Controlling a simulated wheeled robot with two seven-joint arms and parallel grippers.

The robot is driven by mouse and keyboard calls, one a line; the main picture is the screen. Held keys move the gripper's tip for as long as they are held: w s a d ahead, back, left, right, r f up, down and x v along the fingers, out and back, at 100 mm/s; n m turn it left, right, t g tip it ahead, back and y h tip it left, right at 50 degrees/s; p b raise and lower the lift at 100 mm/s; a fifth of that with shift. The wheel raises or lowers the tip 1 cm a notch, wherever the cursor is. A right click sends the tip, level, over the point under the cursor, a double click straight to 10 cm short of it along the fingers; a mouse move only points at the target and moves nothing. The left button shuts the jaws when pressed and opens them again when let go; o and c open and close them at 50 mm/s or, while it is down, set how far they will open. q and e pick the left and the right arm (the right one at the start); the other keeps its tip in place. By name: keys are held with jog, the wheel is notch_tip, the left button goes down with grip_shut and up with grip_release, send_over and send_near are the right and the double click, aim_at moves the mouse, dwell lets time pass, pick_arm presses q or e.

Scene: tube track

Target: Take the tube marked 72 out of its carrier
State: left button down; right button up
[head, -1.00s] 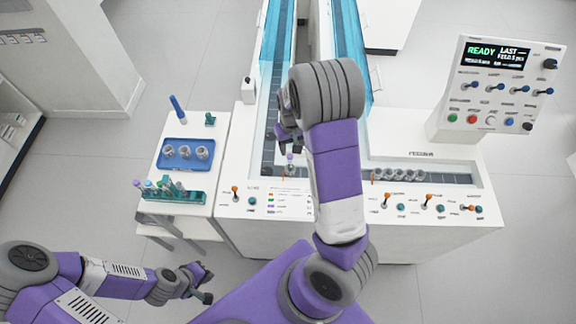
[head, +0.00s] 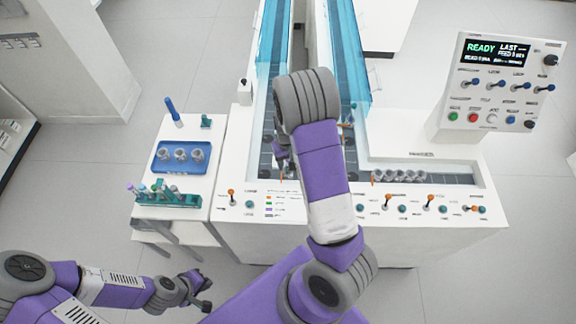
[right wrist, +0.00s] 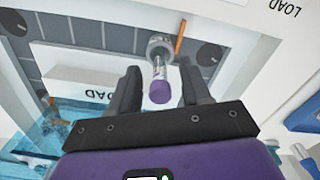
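A tube with a purple cap (right wrist: 159,92) stands in a round grey carrier (right wrist: 160,46) on the dark track in the right wrist view. Its number cannot be read. My right gripper (right wrist: 152,90) is open, with one finger on each side of the tube and visible gaps between. In the head view my right gripper (head: 281,160) is over the left track lane, and the arm and fingers largely hide the tube. My left gripper (head: 203,290) looks open and empty, low in front of the side table.
An orange post (right wrist: 181,38) stands close beside the carrier. Several empty carriers (head: 400,175) sit in the right track lane. The side table (head: 218,170) holds a blue tray (head: 158,165) with carriers and a green rack (head: 180,201) with tubes. A control panel (head: 495,85) stands at right.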

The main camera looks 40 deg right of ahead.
jog(key=c, duration=0.8)
jog(key=shift+o, duration=0.2)
notch_tip(320, 180, up, 10)
jog(key=p, duration=0.3)
